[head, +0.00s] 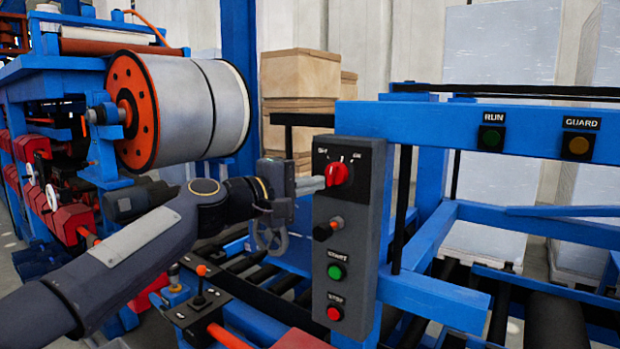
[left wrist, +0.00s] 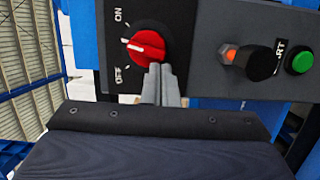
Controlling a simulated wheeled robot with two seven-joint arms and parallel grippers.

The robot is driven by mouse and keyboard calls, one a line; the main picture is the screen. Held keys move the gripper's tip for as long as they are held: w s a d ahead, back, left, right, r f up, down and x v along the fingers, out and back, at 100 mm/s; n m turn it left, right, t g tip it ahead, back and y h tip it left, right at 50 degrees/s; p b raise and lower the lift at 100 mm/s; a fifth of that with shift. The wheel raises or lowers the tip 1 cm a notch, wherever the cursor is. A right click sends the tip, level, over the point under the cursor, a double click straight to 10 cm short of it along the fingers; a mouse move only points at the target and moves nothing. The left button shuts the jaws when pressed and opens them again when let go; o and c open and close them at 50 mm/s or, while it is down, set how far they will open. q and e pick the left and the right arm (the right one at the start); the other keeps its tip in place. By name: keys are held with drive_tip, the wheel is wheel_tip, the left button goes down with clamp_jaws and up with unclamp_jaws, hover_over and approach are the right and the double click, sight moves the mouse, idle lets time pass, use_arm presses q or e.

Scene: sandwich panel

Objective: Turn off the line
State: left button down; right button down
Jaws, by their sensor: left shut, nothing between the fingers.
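A grey control box (head: 372,255) stands at the middle of the head view. Near its top is a red rotary knob (head: 338,174) between OFF and ON labels. In the left wrist view the knob (left wrist: 148,47) has a white mark pointing left, roughly between the two labels. My left gripper (head: 322,183) is shut and empty, its tips at the knob's side; it also shows in the left wrist view (left wrist: 160,72). I cannot tell whether they touch the knob. My right gripper is not in view.
Below the knob are a black selector (head: 325,231), a green START button (head: 336,272) and a red STOP button (head: 334,313). RUN (head: 491,138) and GUARD (head: 578,146) lamps sit on the blue beam. A joystick box (head: 205,312) stands below my left arm.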

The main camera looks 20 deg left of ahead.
use_arm(q)
drive_tip(key=shift+s+d+f+n+t+b, duration=0.1)
drive_tip(key=shift+d+f+n+t+b, duration=0.15)
drive_tip(key=shift+n+b, duration=0.65)
drive_tip(key=shift+s+d+f+n+t+b, duration=0.1)
drive_tip(key=shift+f+n+t+b, duration=0.15)
drive_tip(key=shift+n+b, duration=0.65)
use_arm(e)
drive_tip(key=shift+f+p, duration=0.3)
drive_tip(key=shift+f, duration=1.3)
use_arm(q)
drive_tip(key=shift+s+d+f+n+t+b, duration=0.15)
drive_tip(key=shift+n+b, duration=0.2)
drive_tip(key=shift+n, duration=0.5)
drive_tip(key=shift+w+d+n+t+b, duration=0.1)
drive_tip(key=shift+d+n+t+b, duration=0.2)
drive_tip(key=shift+n, duration=0.6)
drive_tip(key=shift+s+f+n+t+b, duration=0.1)
drive_tip(key=shift+n+b, duration=0.3)
drive_tip(key=shift+n, duration=0.45)
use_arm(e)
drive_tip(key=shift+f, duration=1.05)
